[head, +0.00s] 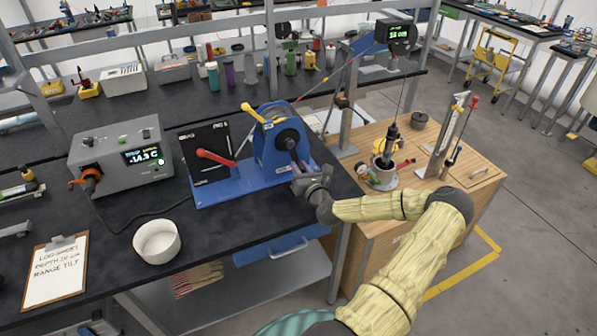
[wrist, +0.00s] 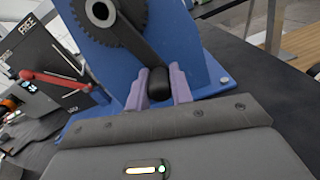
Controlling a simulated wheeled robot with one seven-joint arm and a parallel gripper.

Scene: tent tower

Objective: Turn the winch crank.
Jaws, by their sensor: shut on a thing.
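The blue winch (head: 268,150) stands on a blue base plate near the bench's right edge. Its dark crank arm (wrist: 133,45) runs from the toothed hub (wrist: 98,12) down to a black, rounded handle (wrist: 158,84). My gripper (wrist: 158,92) is shut on this handle, with one purple finger on each side. In the head view my gripper (head: 303,177) is at the winch's lower right side, and it hides much of the handle. A red lever (head: 213,157) sits on the black panel (head: 204,139) left of the winch; the word FREE shows in the wrist view.
A grey box with a display (head: 125,160), a white bowl (head: 158,241) and a clipboard (head: 56,270) are on the bench to the left. A yellow-handled lever (head: 252,112) is on the winch's top. A wooden bench with apparatus (head: 445,200) stands right, beside my arm.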

